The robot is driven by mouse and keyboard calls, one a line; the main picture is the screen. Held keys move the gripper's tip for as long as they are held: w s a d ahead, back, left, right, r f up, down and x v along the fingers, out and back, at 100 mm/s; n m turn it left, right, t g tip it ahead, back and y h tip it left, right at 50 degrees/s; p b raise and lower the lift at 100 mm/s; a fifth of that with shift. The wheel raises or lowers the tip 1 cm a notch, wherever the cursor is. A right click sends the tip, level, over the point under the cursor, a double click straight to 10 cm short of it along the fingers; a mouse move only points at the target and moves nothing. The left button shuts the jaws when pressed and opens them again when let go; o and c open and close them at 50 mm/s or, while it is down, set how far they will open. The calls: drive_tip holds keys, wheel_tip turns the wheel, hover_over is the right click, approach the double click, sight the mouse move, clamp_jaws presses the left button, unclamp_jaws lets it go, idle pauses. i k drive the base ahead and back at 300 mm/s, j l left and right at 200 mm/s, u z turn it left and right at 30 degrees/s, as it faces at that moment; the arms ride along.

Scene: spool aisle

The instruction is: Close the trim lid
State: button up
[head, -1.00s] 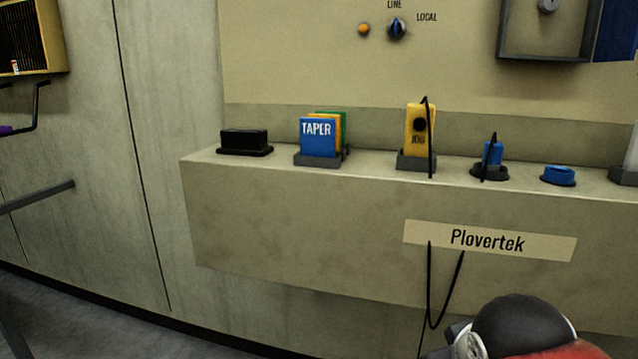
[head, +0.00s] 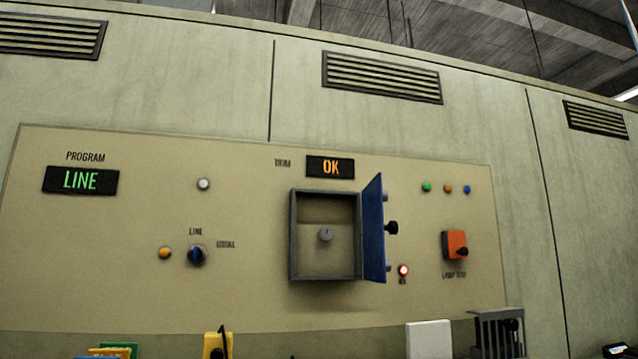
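The trim lid (head: 374,230) is a blue hinged door on the right side of a grey trim box (head: 294,238). Inside the box is a small grey dial (head: 325,235). My gripper is not in view.
The beige panel also bears a green LINE display (head: 80,180), a blue LINE/LOCAL selector (head: 197,254) and an orange switch (head: 455,245). Along the bottom edge stand a yellow pendant (head: 214,345), a white block (head: 428,340) and a dark grey holder (head: 497,333). The space before the box looks clear.

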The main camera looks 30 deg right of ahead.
sight(373, 227)
drive_tip(key=k+l, duration=0.1)
drive_tip(key=l, duration=0.45)
drive_tip(key=k+l, duration=0.1)
drive_tip(key=l, duration=0.45)
drive_tip(key=k+l, duration=0.1)
drive_tip(key=l, duration=0.45)
